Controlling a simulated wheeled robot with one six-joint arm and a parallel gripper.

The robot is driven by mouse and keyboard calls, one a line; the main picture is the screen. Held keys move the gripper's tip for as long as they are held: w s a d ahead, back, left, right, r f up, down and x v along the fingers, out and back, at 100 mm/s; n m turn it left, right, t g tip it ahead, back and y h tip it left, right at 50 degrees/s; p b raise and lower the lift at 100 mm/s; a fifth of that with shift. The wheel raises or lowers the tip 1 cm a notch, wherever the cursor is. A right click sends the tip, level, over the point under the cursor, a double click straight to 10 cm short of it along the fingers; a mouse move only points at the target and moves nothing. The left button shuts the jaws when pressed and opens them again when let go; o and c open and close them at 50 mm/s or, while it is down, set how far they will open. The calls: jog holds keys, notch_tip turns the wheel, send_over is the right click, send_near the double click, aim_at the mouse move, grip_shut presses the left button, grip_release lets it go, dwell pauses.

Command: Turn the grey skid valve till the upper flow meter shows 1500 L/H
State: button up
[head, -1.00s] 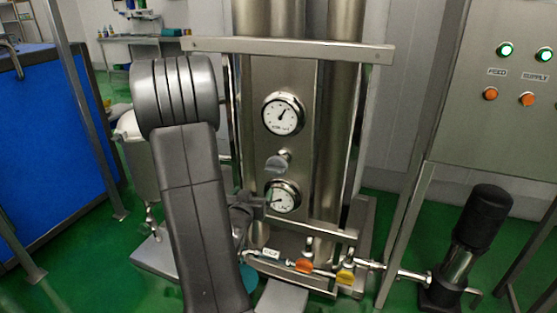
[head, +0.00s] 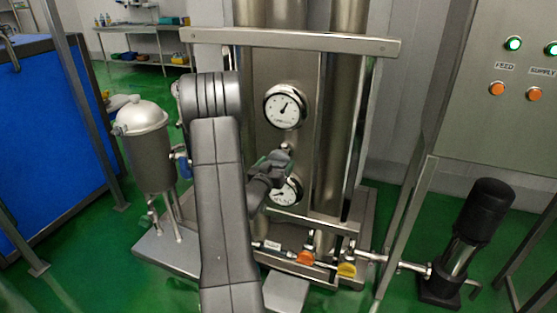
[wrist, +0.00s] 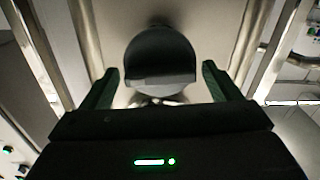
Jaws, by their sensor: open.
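The grey skid valve (wrist: 160,52) is a dark rounded knob on the steel panel, in the wrist view between my two fingers. In the head view my gripper mostly hides it. The upper flow meter (head: 285,106) is a round white dial above it; its needle points up and to the right, and its numbers are too small to read. My gripper (head: 284,158) is open in front of the valve. In the wrist view its green-edged fingers (wrist: 160,74) stand either side of the knob with gaps visible.
A lower gauge (head: 288,192) sits just below my gripper, partly hidden. A steel bar (head: 300,41) crosses above the panel. Orange (head: 305,258) and yellow (head: 347,269) valve handles are on the pipe below. A black pump (head: 489,207) and control cabinet (head: 500,125) stand right.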

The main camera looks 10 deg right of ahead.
jog(key=shift+x, duration=1.25)
jog(key=c, duration=0.7)
jog(key=b, duration=0.1)
jog(key=m+b, duration=0.1)
jog(key=shift+f+b, duration=0.25)
jog(key=shift+b, duration=0.1)
jog(key=shift+c, duration=0.2)
jog(key=shift+m+b, duration=0.7)
jog(key=shift+b, duration=0.15)
jog(key=shift+r+m, duration=0.2)
jog(key=shift+m, duration=0.2)
jog(key=o, duration=0.7)
jog(key=shift+o, duration=0.2)
